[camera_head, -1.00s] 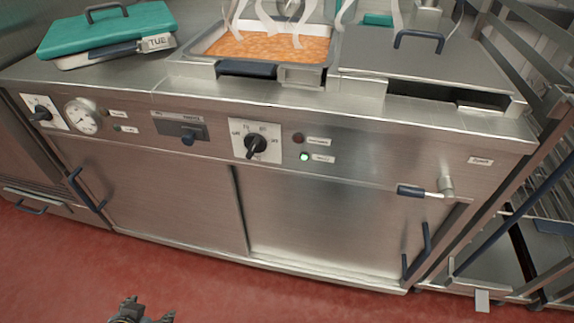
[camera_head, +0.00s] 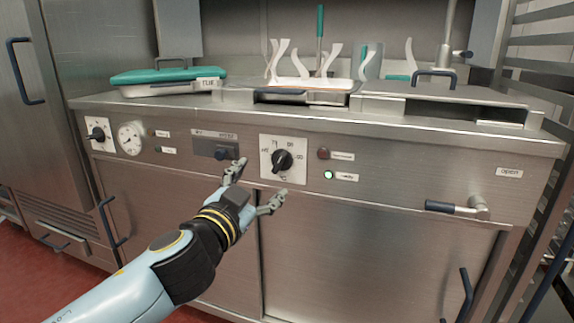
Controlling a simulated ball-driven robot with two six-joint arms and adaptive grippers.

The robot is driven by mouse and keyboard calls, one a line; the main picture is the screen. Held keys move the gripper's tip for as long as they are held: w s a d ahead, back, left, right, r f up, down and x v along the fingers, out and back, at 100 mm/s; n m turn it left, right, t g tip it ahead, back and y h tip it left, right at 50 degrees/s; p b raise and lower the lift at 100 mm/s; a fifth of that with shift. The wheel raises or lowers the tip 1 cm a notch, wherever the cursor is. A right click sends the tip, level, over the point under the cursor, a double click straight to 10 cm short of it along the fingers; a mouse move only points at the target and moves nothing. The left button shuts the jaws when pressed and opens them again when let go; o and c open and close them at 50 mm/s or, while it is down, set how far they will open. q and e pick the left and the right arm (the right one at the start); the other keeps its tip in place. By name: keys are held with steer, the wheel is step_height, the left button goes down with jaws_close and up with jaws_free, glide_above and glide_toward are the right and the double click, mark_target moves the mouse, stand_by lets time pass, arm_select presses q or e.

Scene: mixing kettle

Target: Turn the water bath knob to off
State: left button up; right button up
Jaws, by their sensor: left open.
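The black knob (camera_head: 282,160) sits on a white marked dial plate (camera_head: 268,145) in the middle of the steel front panel. Its light pointer end is tilted toward the upper right. A second black knob (camera_head: 97,133) on a white plate is at the far left of the panel. I cannot tell from the labels which one is the water bath knob. My left gripper (camera_head: 256,186) is open and empty, below and left of the middle knob, apart from it in the picture. My right gripper is not in view.
A dark drawer-like control (camera_head: 214,148) and a gauge (camera_head: 132,138) are left of the middle knob. A red lamp (camera_head: 323,153) and a lit lamp (camera_head: 328,175) are to its right. A lever handle (camera_head: 455,209) sticks out at right. A pan (camera_head: 302,96) stands above.

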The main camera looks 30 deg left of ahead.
mark_target(278, 164)
arm_select(q)
steer(key=shift+p+x, duration=0.65)
steer(key=shift+x, duration=4.25)
steer(key=shift+a, duration=0.1)
steer(key=shift+c, duration=0.3)
jaws_close()
